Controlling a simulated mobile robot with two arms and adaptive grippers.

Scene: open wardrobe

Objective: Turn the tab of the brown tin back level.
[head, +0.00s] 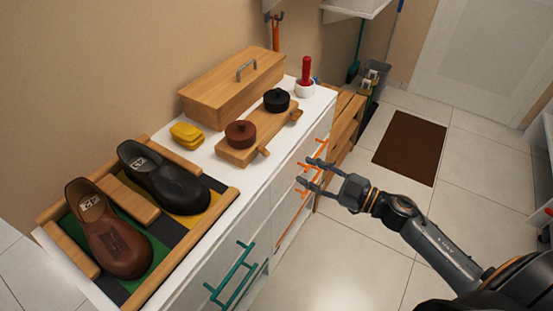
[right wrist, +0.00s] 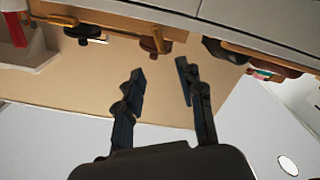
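The brown tin (head: 240,134) sits on the near end of a wooden stand (head: 259,136) on the white cabinet top. A small wooden piece (head: 263,153) sticks out of the stand's front beside it; I cannot tell for sure whether it is the tab or its tilt. A black tin (head: 276,100) sits at the stand's far end. My right gripper (head: 308,172) is open and empty, in front of the cabinet, to the right of the brown tin and apart from it. In the right wrist view, the open fingers (right wrist: 160,72) point toward the tins. My left gripper is out of view.
A wooden box (head: 232,85) stands behind the stand. Yellow sponges (head: 186,135) and a tray with a brown shoe (head: 112,232) and a black shoe (head: 165,177) are left. A red-handled brush (head: 306,75) stands beyond. Orange handles (head: 305,185) and a teal handle (head: 232,275) project from the cabinet front.

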